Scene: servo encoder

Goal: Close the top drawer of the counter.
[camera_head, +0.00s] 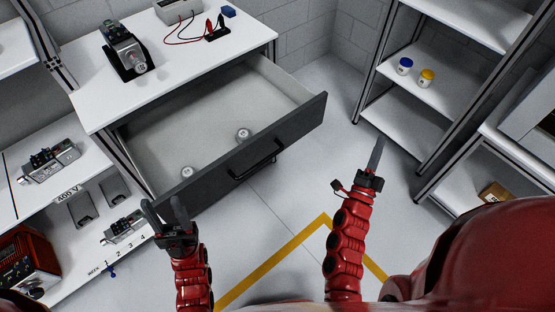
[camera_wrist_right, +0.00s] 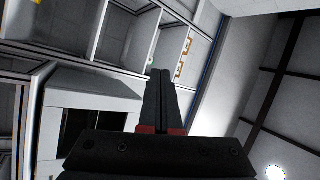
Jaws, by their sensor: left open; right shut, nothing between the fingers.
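The top drawer (camera_head: 225,170) of the counter (camera_head: 190,65) stands well pulled out in the head view, with a dark front and a black bar handle (camera_head: 257,161). Two small round pale items lie inside it, one near the middle (camera_head: 243,134) and one near the front left (camera_head: 188,172). My left gripper (camera_head: 165,210) is open and empty, just in front of the drawer front's left end; I cannot tell if it touches. My right gripper (camera_head: 376,154) is shut and empty, to the right of the drawer and apart from it. Its closed fingers also show in the right wrist view (camera_wrist_right: 160,98).
On the counter top are a servo-like device (camera_head: 122,48) and a meter with red and black leads (camera_head: 200,30). A shelf rack (camera_head: 450,80) with a blue-lidded and a yellow-lidded jar stands at right. Lower left holds a work surface (camera_head: 75,235) with devices. The floor before the drawer is clear.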

